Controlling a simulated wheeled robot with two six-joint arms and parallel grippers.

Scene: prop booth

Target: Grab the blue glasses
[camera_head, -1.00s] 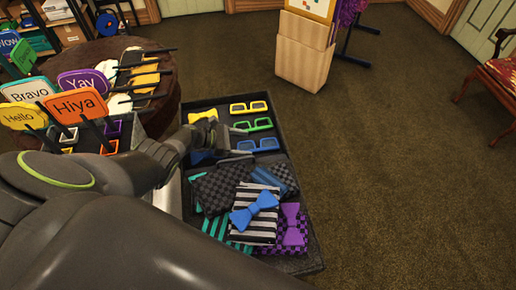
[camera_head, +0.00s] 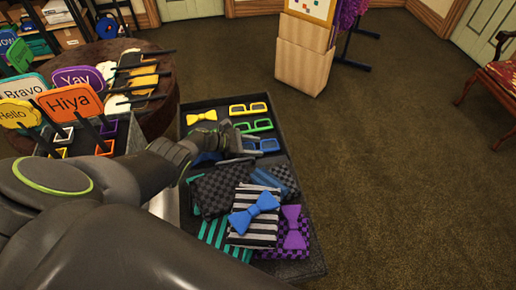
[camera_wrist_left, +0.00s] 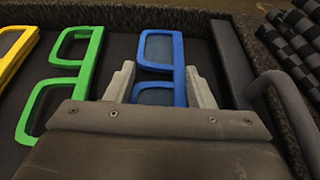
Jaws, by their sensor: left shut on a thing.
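The blue glasses (camera_head: 270,151) lie in the dark tray's glasses compartment, below the green pair in the head view. My left gripper (camera_head: 250,146) is over them and hides their left part. In the left wrist view, the blue glasses (camera_wrist_left: 178,62) pass between the two grey fingers of my left gripper (camera_wrist_left: 160,88). The fingers are shut on the frame's middle, one on each side. The near part of the glasses is hidden behind the gripper body. My right gripper is not in view.
Green glasses (camera_head: 254,125) and yellow glasses (camera_head: 248,107) lie beside the blue pair. A yellow bow tie (camera_head: 203,116) is to their left. Patterned cloths and a blue bow tie (camera_head: 254,211) fill the tray's near part. Sign props (camera_head: 72,101) stand left. Open carpet lies right.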

